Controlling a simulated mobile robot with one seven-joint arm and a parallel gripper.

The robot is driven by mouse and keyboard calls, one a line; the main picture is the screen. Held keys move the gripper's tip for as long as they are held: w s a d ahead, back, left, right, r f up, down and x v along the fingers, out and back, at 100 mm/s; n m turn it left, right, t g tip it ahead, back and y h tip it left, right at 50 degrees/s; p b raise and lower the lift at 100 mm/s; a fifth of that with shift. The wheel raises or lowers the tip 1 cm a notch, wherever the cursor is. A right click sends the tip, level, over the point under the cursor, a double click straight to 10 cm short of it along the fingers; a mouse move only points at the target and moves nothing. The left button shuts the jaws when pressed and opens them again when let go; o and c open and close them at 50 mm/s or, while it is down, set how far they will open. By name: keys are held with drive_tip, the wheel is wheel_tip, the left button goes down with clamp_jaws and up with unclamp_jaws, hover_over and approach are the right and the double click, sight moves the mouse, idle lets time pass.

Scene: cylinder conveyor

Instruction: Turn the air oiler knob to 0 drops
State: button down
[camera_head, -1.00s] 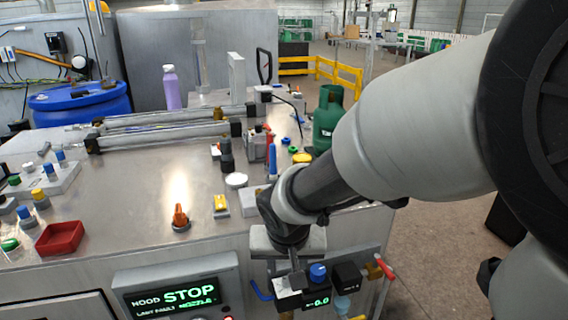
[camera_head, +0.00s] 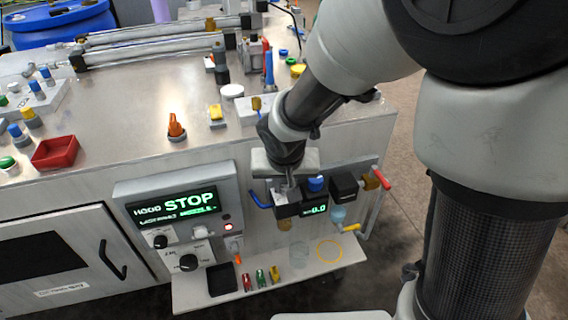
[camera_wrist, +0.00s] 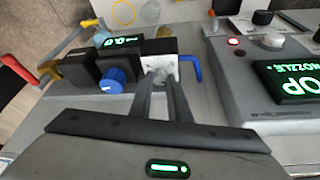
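The air unit hangs on the front of the bench, with a blue knob (camera_head: 316,184), a lit green display (camera_head: 314,209) reading about 0.0 and a black block (camera_head: 343,186). At its left end in the head view is a pale-topped block (camera_head: 283,197). In the wrist view this block (camera_wrist: 167,53) has a white face with dark marks and a small grey knob (camera_wrist: 158,73). My gripper (camera_wrist: 159,84) points at this grey knob, its two fingertips at or around it. A narrow gap shows between the fingers; whether they press on the knob is unclear.
The blue knob (camera_wrist: 116,80) stands close beside my fingers, and a blue elbow hose (camera_wrist: 191,68) is on the other side. A red-handled valve (camera_head: 381,179) is at the unit's far end. The STOP panel (camera_head: 130,193) juts out nearby. A shelf (camera_head: 330,262) lies below.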

drive_tip(key=shift+r+p, duration=0.1)
drive_tip(key=shift+p, duration=0.35)
drive_tip(key=shift+d+r+n+y+p, duration=0.15)
drive_tip(key=shift+n+y+p, duration=0.15)
drive_tip(key=shift+n+p, duration=0.55)
drive_tip(key=n+p, duration=0.1)
drive_tip(key=p, duration=0.2)
drive_tip(key=n+y+p, duration=0.1)
drive_tip(key=p, duration=0.2)
drive_tip(key=shift+d+r+n+p, duration=0.1)
drive_tip(key=shift+r+n+p, duration=0.1)
drive_tip(key=shift+n+p, duration=0.15)
drive_tip(key=n+p, duration=0.2)
drive_tip(key=p, duration=0.1)
drive_tip(key=n+g+y+p, duration=0.1)
drive_tip(key=n+p, duration=0.1)
drive_tip(key=p, duration=0.2)
drive_tip(key=shift+w+f+n+y, duration=0.1)
drive_tip(key=shift+n+y, duration=0.2)
drive_tip(key=n+p, duration=0.2)
drive_tip(key=p, duration=0.1)
drive_tip(key=shift+f+g+y, duration=0.15)
drive_tip(key=shift+g+y, duration=0.15)
drive_tip(key=shift+g, duration=0.1)
drive_tip(key=shift+w+f+n+p, duration=0.1)
drive_tip(key=shift+f+n+p, duration=0.05)
drive_tip(key=shift+n+p, duration=0.5)
drive_tip(key=shift+g, duration=0.3)
